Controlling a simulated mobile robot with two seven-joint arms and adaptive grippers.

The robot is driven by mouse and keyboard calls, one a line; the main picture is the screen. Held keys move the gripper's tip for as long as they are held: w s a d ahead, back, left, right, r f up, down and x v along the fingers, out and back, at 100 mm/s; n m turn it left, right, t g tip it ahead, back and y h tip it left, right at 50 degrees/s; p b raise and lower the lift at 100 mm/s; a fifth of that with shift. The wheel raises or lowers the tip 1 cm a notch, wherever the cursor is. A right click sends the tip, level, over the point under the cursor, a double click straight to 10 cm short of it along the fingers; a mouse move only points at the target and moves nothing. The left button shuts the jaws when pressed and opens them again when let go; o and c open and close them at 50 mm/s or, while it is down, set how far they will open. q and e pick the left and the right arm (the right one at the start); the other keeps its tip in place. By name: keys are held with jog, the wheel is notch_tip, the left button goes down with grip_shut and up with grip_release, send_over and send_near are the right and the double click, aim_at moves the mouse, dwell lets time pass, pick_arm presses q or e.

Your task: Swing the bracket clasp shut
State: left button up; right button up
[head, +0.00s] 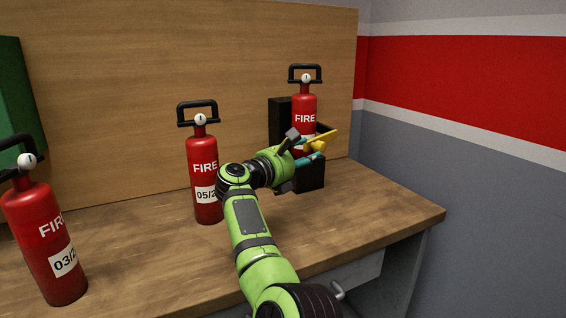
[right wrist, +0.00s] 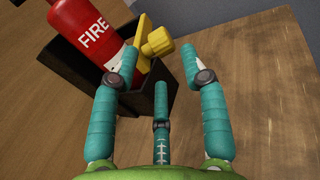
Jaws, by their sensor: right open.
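A red fire extinguisher (head: 304,108) stands upright in the black bracket (head: 314,176) at the back right of the bench; both also show in the right wrist view, the extinguisher (right wrist: 90,32) and the bracket (right wrist: 150,98). The yellow clasp (head: 321,144) sticks out at the bracket's front right. In the right wrist view, the clasp (right wrist: 157,43) with its knob lies just beyond my fingertips. My right gripper (head: 308,151) is open, its teal fingers spread around the space before the clasp. The left finger overlaps the clasp's edge; contact is unclear. My left gripper is out of view.
A second extinguisher (head: 203,170) stands on the wooden bench (head: 385,212) left of my right arm. A third (head: 46,240) stands at the front left. A wooden back panel (head: 120,90) rises behind them. The bench is clear right of the bracket.

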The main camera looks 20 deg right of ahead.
jog(key=v, duration=0.9)
jog(key=shift+c, duration=0.4)
